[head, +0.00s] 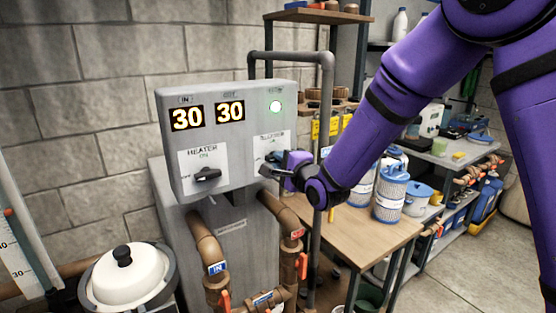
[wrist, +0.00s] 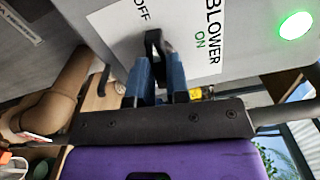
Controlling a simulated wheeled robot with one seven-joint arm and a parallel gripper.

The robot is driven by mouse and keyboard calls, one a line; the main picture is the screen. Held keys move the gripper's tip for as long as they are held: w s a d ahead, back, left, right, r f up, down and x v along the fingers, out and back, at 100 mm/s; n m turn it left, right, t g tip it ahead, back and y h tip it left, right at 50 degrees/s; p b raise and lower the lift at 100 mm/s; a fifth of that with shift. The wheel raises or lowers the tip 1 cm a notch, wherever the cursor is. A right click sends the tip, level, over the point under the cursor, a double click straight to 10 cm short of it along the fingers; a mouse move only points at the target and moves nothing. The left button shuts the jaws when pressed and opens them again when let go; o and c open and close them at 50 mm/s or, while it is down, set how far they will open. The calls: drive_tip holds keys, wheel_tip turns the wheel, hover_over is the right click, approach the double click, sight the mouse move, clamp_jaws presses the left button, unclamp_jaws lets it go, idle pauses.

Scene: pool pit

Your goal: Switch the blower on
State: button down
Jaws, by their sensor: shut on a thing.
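The grey control box (head: 230,160) carries a white blower label (head: 268,142) on its right front. In the wrist view the label (wrist: 203,60) reads BLOWER, with ON beside that word and OFF towards the upper left. A black blower knob (wrist: 153,42) stands out from the label between the two blue fingers of my gripper (wrist: 155,75). My gripper is shut on this knob; the fingers hide part of it. In the head view my gripper (head: 272,165) covers the knob. A round green light (head: 275,107) glows above the label and also shows in the wrist view (wrist: 295,25).
A heater knob (head: 207,174) is left on the same box. Two displays (head: 187,118) read 30 and 30. Brown pipes (head: 205,240) with red valve handles run below. A grey pipe (head: 326,100) stands close to my wrist. A wooden table (head: 365,235) with filter cartridges is at right.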

drive_tip(key=m, duration=0.4)
drive_tip(key=shift+d+m, duration=0.1)
drive_tip(key=shift+m, duration=0.2)
drive_tip(key=m, duration=1.2)
drive_tip(key=c, duration=1)
unclamp_jaws()
drive_tip(key=shift+s, duration=0.1)
drive_tip(key=v, duration=0.6)
drive_tip(key=shift+s+d, duration=0.2)
drive_tip(key=shift+s, duration=0.1)
